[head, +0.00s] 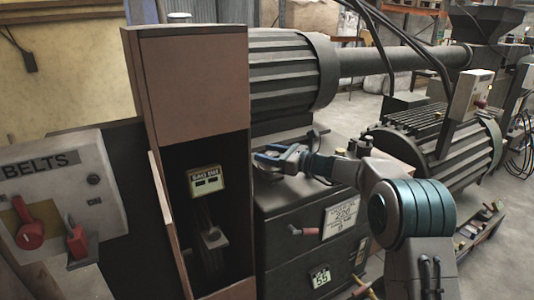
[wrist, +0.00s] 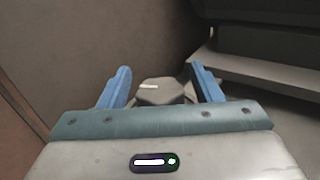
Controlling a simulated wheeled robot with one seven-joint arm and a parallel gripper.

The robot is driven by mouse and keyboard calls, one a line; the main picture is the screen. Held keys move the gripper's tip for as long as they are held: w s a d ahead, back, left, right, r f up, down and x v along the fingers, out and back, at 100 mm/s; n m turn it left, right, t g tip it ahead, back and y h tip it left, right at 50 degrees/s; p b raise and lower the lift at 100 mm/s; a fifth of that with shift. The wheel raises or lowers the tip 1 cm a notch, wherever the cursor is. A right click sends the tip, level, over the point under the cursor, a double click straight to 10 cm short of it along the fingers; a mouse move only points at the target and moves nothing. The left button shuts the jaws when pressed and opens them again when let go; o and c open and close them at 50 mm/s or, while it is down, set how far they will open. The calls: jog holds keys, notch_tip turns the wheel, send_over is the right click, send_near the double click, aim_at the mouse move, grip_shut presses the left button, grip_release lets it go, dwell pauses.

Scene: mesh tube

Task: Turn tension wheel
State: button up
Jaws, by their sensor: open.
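A grey, faceted knob with a pale mark on top (wrist: 158,90) lies between the two blue fingers in the wrist view. It looks like the tension wheel, though its full shape is partly hidden by my gripper. My gripper (head: 270,162) is open, its fingers on either side of the knob; I cannot tell whether they touch it. In the wrist view the gripper (wrist: 158,82) reaches forward past the knob's sides. In the head view the gripper is over the left part of the dark machine cabinet top, and I cannot make out the wheel there.
A tall brown cabinet (head: 190,85) with an open lower compartment stands just left of the gripper. A large ribbed motor (head: 290,75) is behind it. A BELTS panel (head: 65,190) with red switches is at far left. A red-handled lever (head: 305,231) sticks out from the dark cabinet front.

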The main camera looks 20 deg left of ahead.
jog(key=shift+a, duration=0.45)
jog(key=shift+c, duration=0.3)
jog(key=c, duration=0.9)
jog(key=shift+c, duration=0.2)
jog(key=shift+f+t+b, duration=0.1)
jog(key=shift+t+b, duration=0.3)
